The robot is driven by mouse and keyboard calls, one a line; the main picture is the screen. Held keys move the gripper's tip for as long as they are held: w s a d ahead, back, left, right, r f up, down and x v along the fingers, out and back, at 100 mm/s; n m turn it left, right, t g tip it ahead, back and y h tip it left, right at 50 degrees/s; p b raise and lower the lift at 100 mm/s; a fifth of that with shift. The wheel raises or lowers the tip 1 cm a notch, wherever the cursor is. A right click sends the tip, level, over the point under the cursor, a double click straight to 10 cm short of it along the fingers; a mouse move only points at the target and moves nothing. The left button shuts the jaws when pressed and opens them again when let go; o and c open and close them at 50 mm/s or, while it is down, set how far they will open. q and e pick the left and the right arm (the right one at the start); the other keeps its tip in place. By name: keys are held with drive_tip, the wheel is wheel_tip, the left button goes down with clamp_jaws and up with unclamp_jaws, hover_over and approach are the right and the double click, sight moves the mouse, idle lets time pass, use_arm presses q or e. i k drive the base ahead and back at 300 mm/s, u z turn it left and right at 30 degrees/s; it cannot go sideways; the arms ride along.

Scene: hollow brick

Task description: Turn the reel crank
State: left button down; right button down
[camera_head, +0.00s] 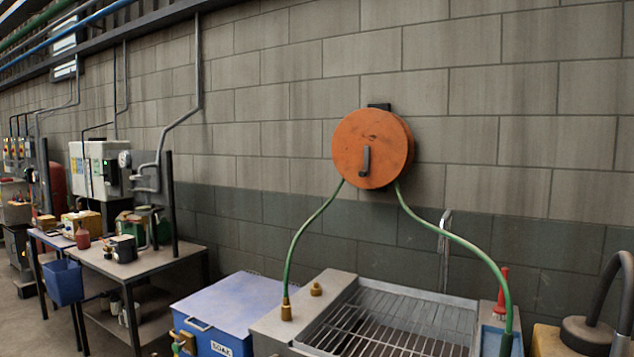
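The reel (371,149) is a round orange drum fixed to the block wall, a little right of centre in the head view. Its crank (366,160) is a short dark handle on the front face, standing about upright just below and left of the drum's middle. A green hose (312,232) leaves the drum's underside to the left and ends in a brass fitting. Another green hose (458,238) runs down to the right. Neither of my grippers shows in this view, and nothing touches the crank.
Below the reel stands a metal sink with a wire rack (392,325). A blue box marked SOAK (230,308) is to its left. A workbench (140,265) with bottles and boxes is further left. A dark curved pipe (612,290) rises at the right edge. The wall around the reel is clear.

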sight(362, 173)
drive_tip(key=u, duration=0.05)
drive_tip(key=k, duration=0.5)
drive_tip(key=u, duration=1.3)
drive_tip(key=i, duration=2.25)
drive_tip(key=z, duration=0.8)
drive_tip(key=i, duration=0.35)
drive_tip(key=z, duration=0.4)
drive_tip(key=k, duration=0.9)
drive_tip(key=z, duration=0.2)
drive_tip(key=i, duration=0.9)
drive_tip(key=u, duration=0.1)
